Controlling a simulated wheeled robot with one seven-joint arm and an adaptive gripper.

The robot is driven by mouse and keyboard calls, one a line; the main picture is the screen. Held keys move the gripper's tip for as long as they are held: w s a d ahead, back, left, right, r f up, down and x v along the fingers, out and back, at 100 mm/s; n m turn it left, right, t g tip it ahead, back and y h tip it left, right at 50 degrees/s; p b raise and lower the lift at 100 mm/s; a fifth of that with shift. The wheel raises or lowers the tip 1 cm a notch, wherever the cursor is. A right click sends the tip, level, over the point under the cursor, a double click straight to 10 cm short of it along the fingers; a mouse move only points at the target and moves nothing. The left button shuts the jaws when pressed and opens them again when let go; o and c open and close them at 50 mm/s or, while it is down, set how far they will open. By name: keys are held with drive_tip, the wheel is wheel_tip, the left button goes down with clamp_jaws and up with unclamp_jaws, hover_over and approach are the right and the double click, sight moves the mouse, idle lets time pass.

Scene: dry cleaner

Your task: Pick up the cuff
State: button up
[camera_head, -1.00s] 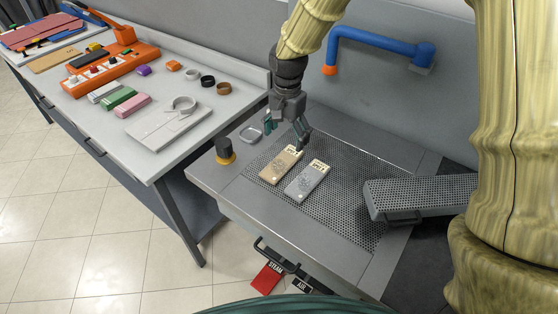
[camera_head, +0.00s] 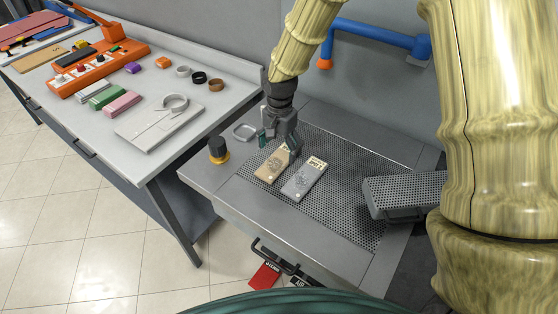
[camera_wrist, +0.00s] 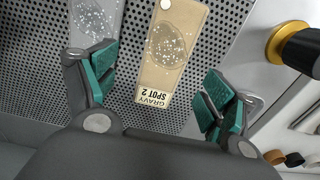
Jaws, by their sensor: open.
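I cannot tell for sure which thing is the cuff. A light grey open band (camera_head: 175,103) stands on a pale flat board (camera_head: 150,131) on the left table, and smaller grey (camera_head: 183,71), black (camera_head: 199,78) and brown (camera_head: 216,84) rings lie behind it. My gripper (camera_head: 280,146) is open and empty over the perforated work surface, well to the right of these. In the wrist view its spread teal-padded fingers (camera_wrist: 158,88) flank a tan plate marked "GRAVY SPOT 2" (camera_wrist: 160,75); its tips look above the surface.
A grey plate (camera_head: 304,180) lies beside the tan one. A perforated arm (camera_head: 405,192) is at right, a blue pipe (camera_head: 375,35) behind. Coloured blocks crowd the left table.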

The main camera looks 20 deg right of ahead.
sight(278, 160)
drive_tip(key=shift+w+a+f+p, duration=0.1)
drive_tip(key=shift+w+f+p, duration=0.15)
drive_tip(key=shift+f+p, duration=0.4)
drive_tip(key=shift+w+f+p, duration=0.2)
drive_tip(key=shift+f+p, duration=0.15)
drive_tip(key=shift+f, duration=1.6)
drive_tip(key=shift+c, duration=0.4)
drive_tip(key=c, duration=0.9)
